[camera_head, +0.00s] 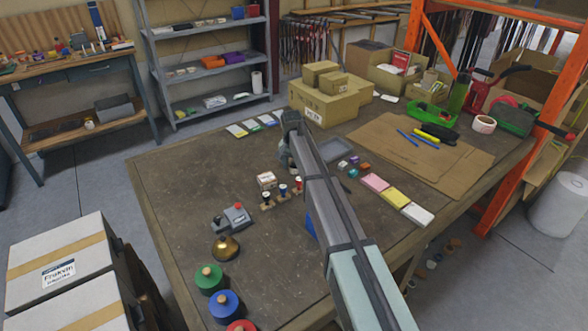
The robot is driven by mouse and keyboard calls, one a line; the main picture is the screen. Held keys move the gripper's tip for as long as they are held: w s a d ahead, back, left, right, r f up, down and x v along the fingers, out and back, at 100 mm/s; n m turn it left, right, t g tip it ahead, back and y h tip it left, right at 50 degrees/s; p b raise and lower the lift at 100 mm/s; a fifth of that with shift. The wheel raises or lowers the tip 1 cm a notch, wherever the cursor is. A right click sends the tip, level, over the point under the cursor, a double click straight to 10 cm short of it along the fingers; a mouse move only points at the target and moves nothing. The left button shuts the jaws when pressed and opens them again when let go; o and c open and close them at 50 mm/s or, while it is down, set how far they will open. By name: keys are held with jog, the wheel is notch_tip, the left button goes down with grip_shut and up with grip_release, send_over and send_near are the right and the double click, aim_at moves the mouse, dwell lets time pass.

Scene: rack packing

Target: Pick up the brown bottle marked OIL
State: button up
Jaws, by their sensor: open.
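My gripper (286,163) hangs down at the far end of my arm, above the middle of the brown table (180,190). It is open, small and partly covered by my arm. I cannot make out a brown bottle marked OIL. A small wooden rack (284,200) holding little bottles with dark, blue and red tops stands just below the gripper in the picture; their labels are too small to read. A rounded brass-brown object (226,248) sits at the front left of the table, apart from the gripper. My arm hides part of the tabletop.
A small white box (266,180) and a grey device with a red knob (234,216) stand near the rack. Green (209,279) and blue (224,305) round pieces are at the front. Cardboard boxes (322,103) stand behind. The table's left side is clear.

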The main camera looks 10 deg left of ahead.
jog(key=shift+f, duration=0.25)
jog(key=c, duration=1.1)
jog(key=shift+r, duration=0.1)
